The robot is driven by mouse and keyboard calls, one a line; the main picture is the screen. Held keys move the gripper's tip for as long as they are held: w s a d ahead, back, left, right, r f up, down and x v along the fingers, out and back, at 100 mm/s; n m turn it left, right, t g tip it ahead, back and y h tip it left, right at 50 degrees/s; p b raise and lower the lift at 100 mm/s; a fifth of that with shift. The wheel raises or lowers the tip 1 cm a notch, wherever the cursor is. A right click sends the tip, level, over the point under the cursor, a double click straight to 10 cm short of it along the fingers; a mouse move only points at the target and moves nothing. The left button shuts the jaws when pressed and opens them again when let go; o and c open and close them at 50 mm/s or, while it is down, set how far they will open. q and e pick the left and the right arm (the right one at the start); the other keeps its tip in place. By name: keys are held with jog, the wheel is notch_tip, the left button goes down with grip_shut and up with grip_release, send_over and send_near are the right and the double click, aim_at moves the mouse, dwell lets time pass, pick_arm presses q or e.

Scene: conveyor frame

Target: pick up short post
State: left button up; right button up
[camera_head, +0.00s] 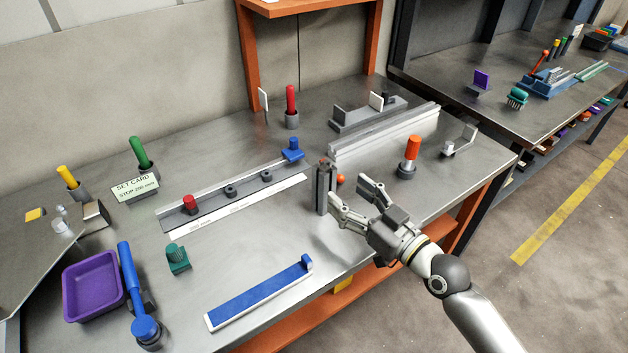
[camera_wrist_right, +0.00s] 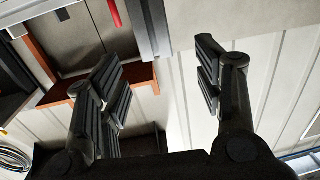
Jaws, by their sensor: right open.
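A short grey post (camera_head: 323,188) stands upright on the metal table near its middle, with a small reddish spot at its top. My right gripper (camera_head: 348,190) is open, with its fingers pointing left toward the post. One fingertip appears very close to the post's lower part; I cannot tell whether they touch. In the right wrist view the open fingers (camera_wrist_right: 160,80) have nothing between their pads, and a grey profile, probably the post (camera_wrist_right: 153,25), shows beyond them at the top. My left gripper is not in view.
An orange knob (camera_head: 341,179) is just behind the post. A long aluminium rail (camera_head: 385,135) lies behind, and an orange-handled tool (camera_head: 411,152) stands to the right. A blue-topped bar (camera_head: 260,290) lies in front. Left is a grey fixture strip (camera_head: 250,190) with pegs.

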aim_at(331, 175)
jog(key=shift+w+a+r, duration=0.2)
jog(key=shift+w+a, duration=0.2)
jog(key=shift+w, duration=0.05)
jog(key=shift+w+a, duration=0.25)
jog(key=shift+w, duration=0.05)
jog(key=shift+x, duration=0.85)
jog(key=shift+w+a+f, duration=0.1)
jog(key=shift+w+a, duration=0.05)
jog(key=shift+w, duration=0.05)
jog(key=b+x, duration=0.1)
jog(key=x, duration=0.3)
jog(key=shift+w, duration=0.3)
jog(key=shift+w+a, duration=0.15)
jog(key=shift+w, duration=0.15)
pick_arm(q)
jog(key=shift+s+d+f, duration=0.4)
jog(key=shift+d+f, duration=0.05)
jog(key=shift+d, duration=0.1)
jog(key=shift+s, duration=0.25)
pick_arm(e)
grip_shut()
